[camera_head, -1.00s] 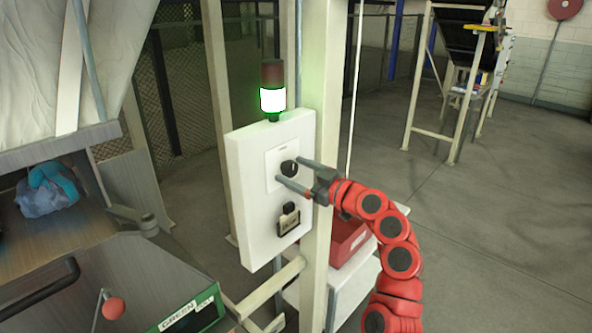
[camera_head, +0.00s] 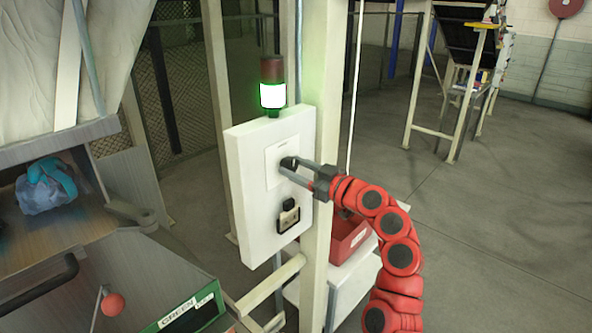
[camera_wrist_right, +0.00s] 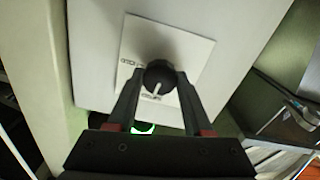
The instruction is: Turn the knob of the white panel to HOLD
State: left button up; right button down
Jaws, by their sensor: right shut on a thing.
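The white panel (camera_head: 240,185) is fixed to a pale post. Its black round knob (camera_head: 287,161) sits on a lighter square plate (camera_head: 272,172) in the upper part. My right gripper (camera_head: 285,168) is shut on the knob, one finger on each side. In the wrist view the knob (camera_wrist_right: 158,73) is between the fingertips of the right gripper (camera_wrist_right: 158,82). Its white pointer line faces the bottom of that view, towards a small label. Another label is at the left of the plate. I cannot read either label clearly. My left gripper is not in view.
A lamp (camera_head: 272,96) on top of the panel glows green. A black latch-like fitting (camera_head: 288,216) is below the knob. A red bin (camera_head: 347,238) stands behind the post. A metal machine with a red ball-ended lever (camera_head: 112,304) is at left. Open floor lies to the right.

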jog(key=m+b, duration=0.1)
jog(key=m, duration=0.2)
jog(key=shift+f, duration=0.1)
jog(key=shift+m+b, duration=0.35)
jog(key=shift+m, duration=0.65)
jog(key=m, duration=0.2)
jog(key=shift+m, duration=0.4)
jog(key=m, duration=0.1)
jog(key=m+p, duration=0.1)
jog(key=m, duration=0.1)
jog(key=m+p, duration=0.1)
jog(key=shift+r, duration=0.25)
jog(key=m+p, duration=0.3)
jog(key=m, duration=0.2)
jog(key=shift+f, duration=0.1)
jog(key=shift+m, duration=0.3)
jog(key=shift+c, duration=1.5)
grip_release()
